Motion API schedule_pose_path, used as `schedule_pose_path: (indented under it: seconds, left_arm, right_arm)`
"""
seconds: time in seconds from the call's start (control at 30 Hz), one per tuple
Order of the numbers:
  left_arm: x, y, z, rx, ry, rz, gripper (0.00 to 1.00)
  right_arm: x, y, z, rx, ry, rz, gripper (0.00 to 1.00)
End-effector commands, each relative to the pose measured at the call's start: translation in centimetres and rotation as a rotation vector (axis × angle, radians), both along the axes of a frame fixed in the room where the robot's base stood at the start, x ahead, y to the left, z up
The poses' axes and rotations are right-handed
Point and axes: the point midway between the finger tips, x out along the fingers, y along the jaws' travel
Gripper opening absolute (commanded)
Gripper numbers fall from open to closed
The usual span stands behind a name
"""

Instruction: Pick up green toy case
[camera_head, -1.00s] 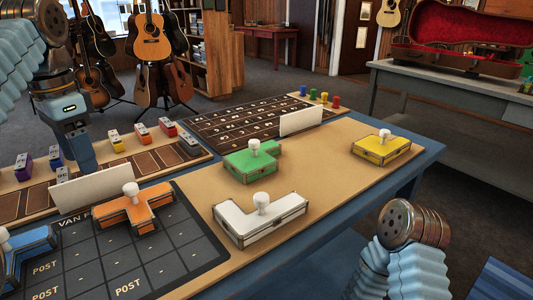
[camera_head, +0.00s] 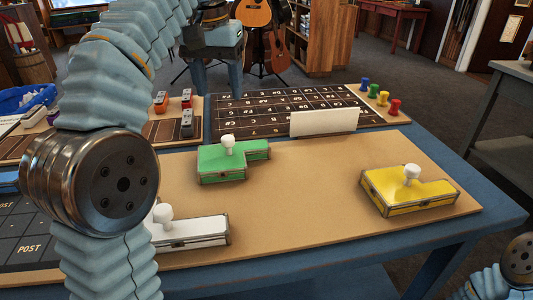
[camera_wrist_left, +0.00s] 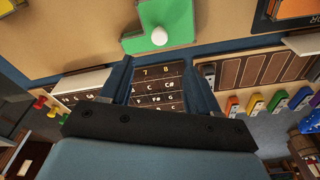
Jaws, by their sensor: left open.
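The green toy case (camera_head: 222,166) is L-shaped with a white knob on top and lies on the tan table mat. It also shows at the top of the left wrist view (camera_wrist_left: 180,18). My left gripper (camera_head: 217,88) is beyond the case, above the far side of the lettered board. In the left wrist view its two fingers (camera_wrist_left: 161,66) are spread and empty, pointing toward the case and apart from it. My right gripper is out of view; only part of my right arm shows at the lower right.
A white case (camera_head: 200,231), partly behind my left arm, and a yellow case (camera_head: 410,197) lie on the mat. A blank white card (camera_head: 324,122) stands by the lettered board (camera_head: 270,112). Several coloured pegs (camera_head: 383,98) stand at the far corner. The mat between green and yellow is clear.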

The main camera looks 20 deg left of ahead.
Motion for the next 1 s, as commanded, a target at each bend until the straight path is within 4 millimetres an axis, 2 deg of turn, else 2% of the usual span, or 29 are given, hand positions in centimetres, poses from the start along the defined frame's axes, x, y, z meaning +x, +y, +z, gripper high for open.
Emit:
schedule_pose_path:
  seconds: [0.17,0.5,0.77,1.0]
  left_arm:
    - [0.0,0.1,-0.6,-0.004,-0.003,0.025,0.61]
    - [0.8,0.2,-6.7,-0.004,-0.001,0.021,0.61]
    - [1.1,0.4,-9.1,-0.003,-0.004,0.022,0.61]
    - [1.1,0.7,-12.8,-0.003,-0.002,0.021,0.61]
  right_arm:
    - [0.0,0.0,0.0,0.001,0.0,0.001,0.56]
    - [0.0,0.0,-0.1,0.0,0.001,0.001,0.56]
    - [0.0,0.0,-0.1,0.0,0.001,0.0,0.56]
    - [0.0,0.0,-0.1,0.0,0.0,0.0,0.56]
